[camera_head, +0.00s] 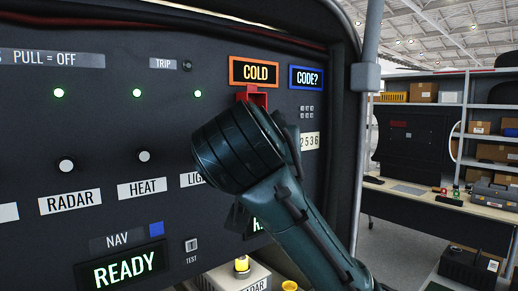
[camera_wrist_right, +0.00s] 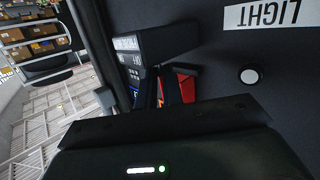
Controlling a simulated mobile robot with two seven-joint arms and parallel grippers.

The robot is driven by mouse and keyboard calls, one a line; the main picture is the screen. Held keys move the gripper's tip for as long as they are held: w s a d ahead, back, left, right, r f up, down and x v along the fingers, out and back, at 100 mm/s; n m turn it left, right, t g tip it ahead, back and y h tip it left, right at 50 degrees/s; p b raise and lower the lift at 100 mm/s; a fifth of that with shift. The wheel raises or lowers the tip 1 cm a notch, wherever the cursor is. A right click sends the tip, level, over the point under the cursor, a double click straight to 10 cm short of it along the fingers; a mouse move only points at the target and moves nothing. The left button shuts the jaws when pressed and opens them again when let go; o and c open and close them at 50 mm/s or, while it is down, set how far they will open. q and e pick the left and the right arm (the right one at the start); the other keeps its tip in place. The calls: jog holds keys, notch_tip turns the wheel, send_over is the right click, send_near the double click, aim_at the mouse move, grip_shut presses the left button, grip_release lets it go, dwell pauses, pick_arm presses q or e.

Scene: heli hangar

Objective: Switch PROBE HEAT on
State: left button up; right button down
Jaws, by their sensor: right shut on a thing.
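A red switch guard (camera_head: 257,94) stands out from the dark panel below the lit orange COLD display (camera_head: 254,72). My right gripper (camera_head: 268,118) is at this guard and covers its lower part in the head view. In the right wrist view the guard (camera_wrist_right: 187,84) shows red beside the dark fingers of the gripper (camera_wrist_right: 172,88), which is shut on it. The switch under the guard and any name below it are hidden. A HEAT label (camera_head: 142,188) sits below a round white-tipped knob (camera_head: 144,156), left of the gripper. My left gripper is not in view.
A blue-framed CODE? display (camera_head: 307,77) and a small keypad (camera_head: 307,112) are close right of the gripper. LIGHT (camera_wrist_right: 262,13) and RADAR (camera_head: 69,201) labels flank HEAT. A grey pole (camera_head: 367,90) stands at the panel's right edge. A workbench (camera_head: 440,205) is behind.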

jog(key=shift+w+d+r+m+g+y, duration=0.2)
jog(key=shift+m+g+y, duration=0.2)
jog(key=shift+m+g, duration=0.25)
jog(key=shift+w+d+r+m+g+y, duration=0.1)
jog(key=shift+d+m+g+y, duration=0.1)
jog(key=shift+m+g+y, duration=0.4)
jog(key=shift+g, duration=0.25)
jog(key=c, duration=1.5)
grip_release()
jog(key=shift+c, duration=0.2)
